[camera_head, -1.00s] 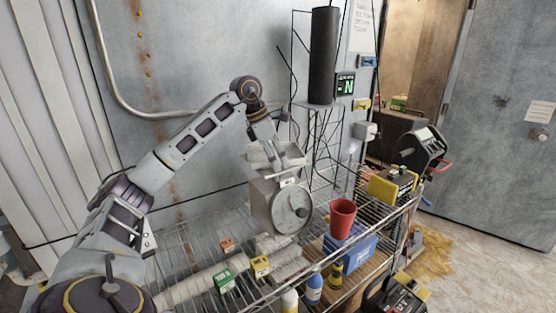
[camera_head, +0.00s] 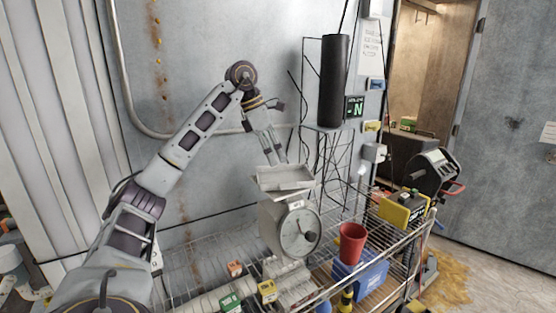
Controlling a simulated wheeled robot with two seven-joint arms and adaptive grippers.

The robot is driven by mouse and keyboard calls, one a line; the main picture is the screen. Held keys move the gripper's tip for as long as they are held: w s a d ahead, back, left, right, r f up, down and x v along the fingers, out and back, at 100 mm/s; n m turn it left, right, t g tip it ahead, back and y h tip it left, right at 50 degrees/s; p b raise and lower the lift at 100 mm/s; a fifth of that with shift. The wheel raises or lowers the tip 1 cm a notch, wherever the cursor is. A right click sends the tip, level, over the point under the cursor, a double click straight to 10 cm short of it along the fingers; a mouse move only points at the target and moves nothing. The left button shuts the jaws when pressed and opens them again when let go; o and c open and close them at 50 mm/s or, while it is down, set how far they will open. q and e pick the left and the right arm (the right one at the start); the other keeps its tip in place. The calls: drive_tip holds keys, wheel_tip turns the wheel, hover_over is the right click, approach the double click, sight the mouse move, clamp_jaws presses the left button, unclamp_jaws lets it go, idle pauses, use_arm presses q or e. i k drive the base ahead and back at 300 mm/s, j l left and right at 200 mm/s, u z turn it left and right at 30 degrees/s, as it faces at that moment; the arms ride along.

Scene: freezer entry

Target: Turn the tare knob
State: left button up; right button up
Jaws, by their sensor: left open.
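A grey scale with a round dial face (camera_head: 300,234) stands on the wire shelf, with a shallow weighing pan (camera_head: 285,178) on top. A small light part (camera_head: 296,204) sits between pan and dial; I cannot tell whether it is the tare knob. My left gripper (camera_head: 274,157) points down, open and empty, just above and behind the pan's left part. Whether its fingertips touch the pan is unclear. My right gripper is not in view.
The wire shelf (camera_head: 190,280) holds small green and orange boxes in front of the scale. A red cup (camera_head: 352,243) and a blue bin (camera_head: 362,275) stand to the right. A dark cylinder (camera_head: 333,82) rises behind the scale.

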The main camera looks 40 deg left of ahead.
sight(310, 235)
drive_tip(key=u, duration=1.25)
